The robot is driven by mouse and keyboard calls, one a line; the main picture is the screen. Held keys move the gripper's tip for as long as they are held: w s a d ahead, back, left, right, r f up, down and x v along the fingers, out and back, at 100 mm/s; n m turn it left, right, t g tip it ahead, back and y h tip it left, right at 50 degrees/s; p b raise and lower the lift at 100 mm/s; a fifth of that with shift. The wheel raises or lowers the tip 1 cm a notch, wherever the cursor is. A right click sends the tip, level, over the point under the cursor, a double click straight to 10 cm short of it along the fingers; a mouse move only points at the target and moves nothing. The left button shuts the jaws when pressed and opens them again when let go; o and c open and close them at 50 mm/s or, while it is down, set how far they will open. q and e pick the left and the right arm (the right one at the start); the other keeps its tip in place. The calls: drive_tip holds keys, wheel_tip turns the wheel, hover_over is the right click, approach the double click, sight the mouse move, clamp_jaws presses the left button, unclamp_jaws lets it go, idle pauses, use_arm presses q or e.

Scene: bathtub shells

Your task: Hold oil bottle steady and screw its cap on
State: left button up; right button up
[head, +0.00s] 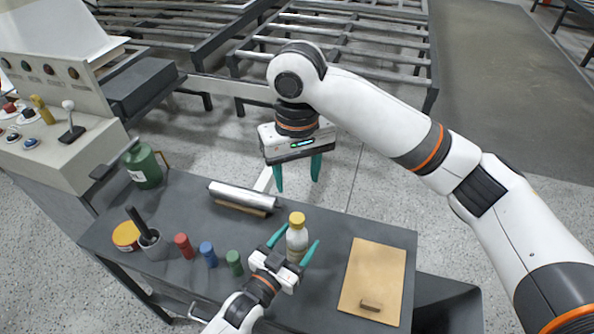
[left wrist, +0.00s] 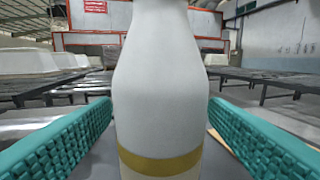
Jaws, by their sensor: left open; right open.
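The oil bottle (head: 296,239) is white and stands upright on the dark table, with its yellow cap (head: 297,219) on top; how tightly the cap sits cannot be told. My left gripper (head: 293,246) is open, with its teal fingers on either side of the bottle. In the left wrist view the bottle (left wrist: 160,90) stands between the fingers with a gap on each side, and a gold band shows low on it. Its top is cut off there. My right gripper (head: 298,184) is open and empty, pointing down above and beyond the bottle.
A metal roller (head: 238,195) lies behind the bottle. Red (head: 184,246), blue (head: 208,254) and green (head: 234,262) small cylinders stand to the left. A tan board (head: 372,275) with a small block lies right. A green can (head: 143,166) stands at the far left.

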use_arm(q)
drive_tip(key=b+v, duration=0.1)
drive_tip(key=v, duration=1.1)
drive_tip(key=shift+f, duration=0.1)
